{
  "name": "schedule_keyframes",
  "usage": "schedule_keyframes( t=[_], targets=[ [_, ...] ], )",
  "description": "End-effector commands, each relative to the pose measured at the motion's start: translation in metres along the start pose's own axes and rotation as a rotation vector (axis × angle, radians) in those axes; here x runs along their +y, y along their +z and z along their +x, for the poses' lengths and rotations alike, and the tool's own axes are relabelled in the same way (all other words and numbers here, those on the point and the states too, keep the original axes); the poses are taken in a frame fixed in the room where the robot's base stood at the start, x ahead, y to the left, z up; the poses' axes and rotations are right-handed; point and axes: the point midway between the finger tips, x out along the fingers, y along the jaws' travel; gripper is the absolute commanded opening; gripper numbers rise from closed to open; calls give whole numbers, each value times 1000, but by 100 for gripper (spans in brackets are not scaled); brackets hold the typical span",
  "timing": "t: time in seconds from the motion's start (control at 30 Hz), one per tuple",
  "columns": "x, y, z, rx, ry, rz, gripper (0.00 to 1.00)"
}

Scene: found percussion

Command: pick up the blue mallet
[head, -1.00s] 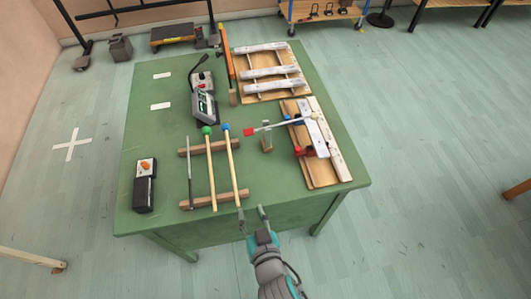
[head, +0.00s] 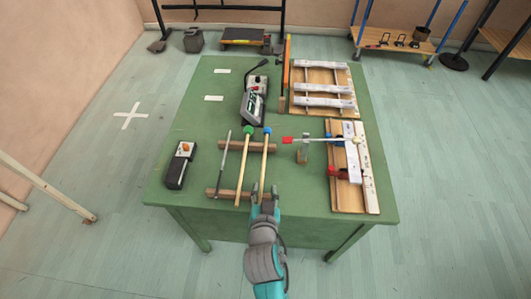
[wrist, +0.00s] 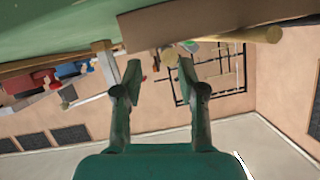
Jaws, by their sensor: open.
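The blue mallet (head: 265,160) has a blue head and a pale wooden handle. In the head view it lies across two brown wooden rails on the green table, with its handle towards the front edge. My gripper (head: 264,190) is open and empty at the handle's near end; I cannot tell whether the handle is between the fingers. In the wrist view my open gripper (wrist: 160,75) shows two separated fingers with nothing held. A pale stick (wrist: 240,36) shows near the table there; I cannot tell which mallet it is.
The green mallet (head: 243,170) and a thin dark rod (head: 222,165) lie left of the blue mallet on the rails (head: 228,193). A black box (head: 177,170) is at left.

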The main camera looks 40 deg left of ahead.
Motion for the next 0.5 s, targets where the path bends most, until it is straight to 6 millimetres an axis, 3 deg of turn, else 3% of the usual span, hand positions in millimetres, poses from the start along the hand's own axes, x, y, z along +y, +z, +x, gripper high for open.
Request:
schedule_keyframes(
  t=[0.3,0.5],
  targets=[
    [-7,3,41,0,0,1,40],
    [-7,3,47,0,0,0,40]
  ],
)
